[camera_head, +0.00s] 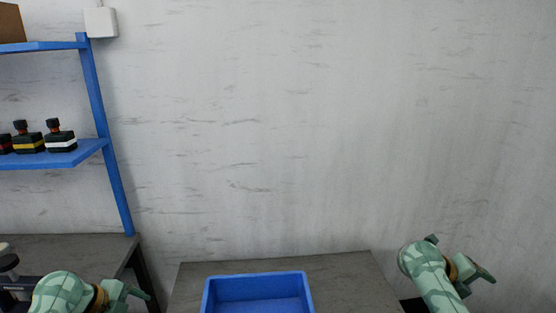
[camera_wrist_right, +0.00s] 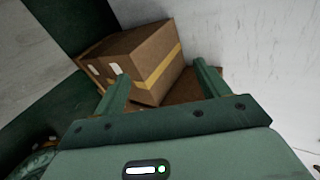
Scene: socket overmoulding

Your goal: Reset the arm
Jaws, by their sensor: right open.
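My right arm comes in at the lower right of the head view. Its gripper (camera_head: 462,256) is open beside the right end of the grey table, with its two fingers spread. In the right wrist view my right gripper (camera_wrist_right: 160,72) has its fingers wide apart and nothing between them; the cardboard box seen there lies beyond the fingertips. My left gripper (camera_head: 132,292) is at the lower left of the head view, near the left table's edge. It is small and seen from behind, so its jaw opening is unclear.
A blue bin (camera_head: 258,279) stands on the grey table (camera_head: 345,268), its visible inside empty. A cardboard box (camera_wrist_right: 140,60) shows in the wrist view. The space before the wall is free.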

